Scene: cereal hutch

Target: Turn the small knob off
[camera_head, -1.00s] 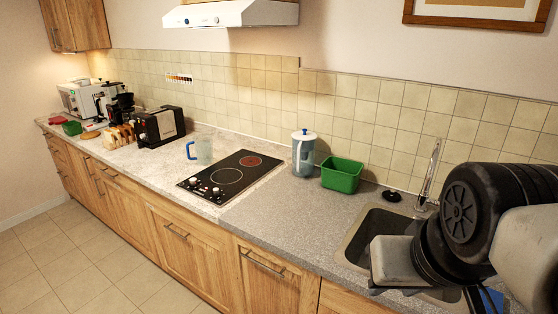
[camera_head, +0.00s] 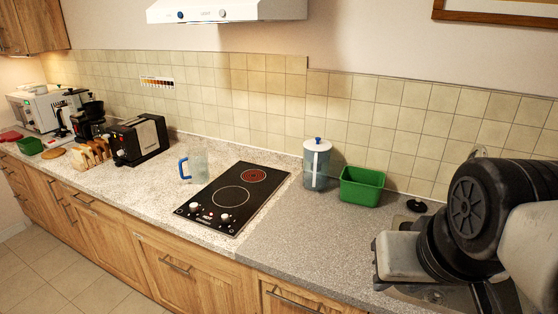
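The black cooktop (camera_head: 207,196) lies flat in the counter at the middle of the view. Its two control knobs, a left knob (camera_head: 193,206) and a right knob (camera_head: 224,218), sit on the front edge. I cannot tell from their faces how they are turned. The smaller rear burner (camera_head: 254,175) is red, and the larger front burner (camera_head: 230,197) is dark. My arm fills the right side over the sink area, well apart from the cooktop. My gripper's fingers do not show.
A glass jug with a blue handle (camera_head: 184,167) stands left of the cooktop. A toaster (camera_head: 140,139) is farther left. The hood (camera_head: 230,10) hangs above. The counter front is clear.

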